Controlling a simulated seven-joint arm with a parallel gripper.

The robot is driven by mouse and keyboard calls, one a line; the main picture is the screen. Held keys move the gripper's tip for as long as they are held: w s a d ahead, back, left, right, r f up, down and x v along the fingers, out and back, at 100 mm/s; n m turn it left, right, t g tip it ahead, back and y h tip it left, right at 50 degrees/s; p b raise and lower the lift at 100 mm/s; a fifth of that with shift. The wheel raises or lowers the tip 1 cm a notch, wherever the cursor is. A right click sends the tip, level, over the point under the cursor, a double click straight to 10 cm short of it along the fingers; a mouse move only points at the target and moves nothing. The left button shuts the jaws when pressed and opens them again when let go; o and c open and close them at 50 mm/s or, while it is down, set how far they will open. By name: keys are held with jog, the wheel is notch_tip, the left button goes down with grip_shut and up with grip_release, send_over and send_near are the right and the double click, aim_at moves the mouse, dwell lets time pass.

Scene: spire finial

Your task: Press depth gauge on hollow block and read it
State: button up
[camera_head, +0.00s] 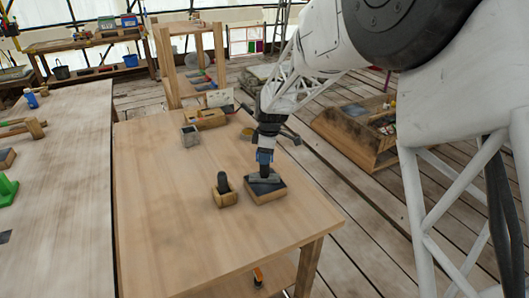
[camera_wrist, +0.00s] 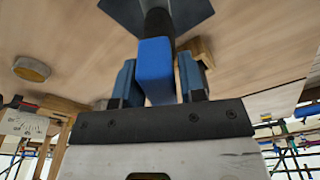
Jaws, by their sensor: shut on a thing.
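My gripper (camera_head: 265,156) is shut on the blue handle (camera_wrist: 155,70) of a tool with a dark shaft and a flat grey foot (camera_head: 264,178). I cannot tell for certain that this is the depth gauge. The tool stands about upright, its foot over a dark-topped wooden block (camera_head: 267,192); whether they touch is unclear. In the wrist view the handle sits between blue fingers, and a dark plate (camera_wrist: 120,12) shows beyond it. A grey block (camera_head: 190,136) with what looks like a hollow top stands further back. It may be the hollow block.
A small wooden holder (camera_head: 223,196) with a dark upright piece stands just left of the dark-topped block. A wooden box (camera_head: 207,118) and a white card (camera_head: 219,98) are at the back; the card shows dial-like marks in the wrist view (camera_wrist: 24,122). The table's (camera_head: 160,225) left front is clear.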

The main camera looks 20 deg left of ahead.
jog(key=shift+f, duration=0.25)
jog(key=o, duration=1.2)
jog(key=shift+c, duration=0.2)
jog(key=shift+w+d+r, duration=0.1)
jog(key=shift+d+r, duration=0.1)
jog(key=shift+r, duration=1.7)
jog(key=shift+w+d+r, duration=0.1)
jog(key=shift+d+r, duration=0.1)
jog(key=shift+r, duration=1.7)
jog(key=shift+s+r, duration=0.1)
